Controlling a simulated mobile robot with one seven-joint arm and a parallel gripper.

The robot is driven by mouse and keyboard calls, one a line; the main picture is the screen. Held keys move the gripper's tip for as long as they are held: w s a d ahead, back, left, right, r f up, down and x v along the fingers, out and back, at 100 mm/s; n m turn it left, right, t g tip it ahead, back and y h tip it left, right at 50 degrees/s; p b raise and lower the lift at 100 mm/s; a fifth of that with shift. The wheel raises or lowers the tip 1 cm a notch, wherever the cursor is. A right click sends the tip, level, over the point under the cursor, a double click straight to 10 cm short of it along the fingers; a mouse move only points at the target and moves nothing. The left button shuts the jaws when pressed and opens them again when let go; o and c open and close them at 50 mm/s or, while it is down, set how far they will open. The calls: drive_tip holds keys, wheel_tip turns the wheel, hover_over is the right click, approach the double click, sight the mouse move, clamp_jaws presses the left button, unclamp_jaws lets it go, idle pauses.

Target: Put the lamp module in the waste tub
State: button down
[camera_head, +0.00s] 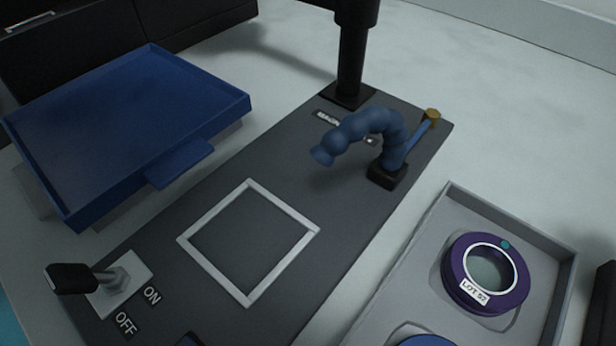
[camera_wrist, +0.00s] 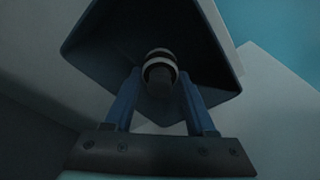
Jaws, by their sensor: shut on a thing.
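My gripper (camera_wrist: 160,98) shows only in the wrist view, with its two blue fingers closed on a small dark cylinder with pale bands, which I take for the lamp module (camera_wrist: 160,62). The module sits between the fingertips. Behind it is a dark, open, straight-sided container, probably the waste tub (camera_wrist: 217,42). The module lies in front of its dark interior in the picture; I cannot tell whether it is above or inside the opening. Neither the gripper nor the module shows in the head view.
In the head view, a blue tray (camera_head: 130,125) is at left. A dark plate (camera_head: 335,225) carries a switch (camera_head: 115,280), a pale square outline (camera_head: 250,240), a blue jointed hose (camera_head: 370,125) and a black post (camera_head: 353,55). A grey tray (camera_head: 420,265) holds a purple ring (camera_head: 485,272) at right.

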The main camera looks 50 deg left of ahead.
wheel_tip(320, 180, down, 7)
drive_tip(key=b, duration=0.4)
drive_tip(key=shift+f, duration=0.1)
drive_tip(key=shift+c, duration=1.1)
unclamp_jaws()
drive_tip(key=shift+f, duration=0.1)
drive_tip(key=r+p, duration=0.2)
drive_tip(key=r, duration=0.2)
drive_tip(key=d+r+p, duration=0.1)
drive_tip(key=r+p, duration=0.2)
drive_tip(key=r, duration=0.1)
drive_tip(key=s+r+p, duration=0.1)
drive_tip(key=r+p, duration=0.1)
drive_tip(key=r, duration=0.2)
drive_tip(key=shift+d+r, duration=0.15)
drive_tip(key=shift+d, duration=0.1)
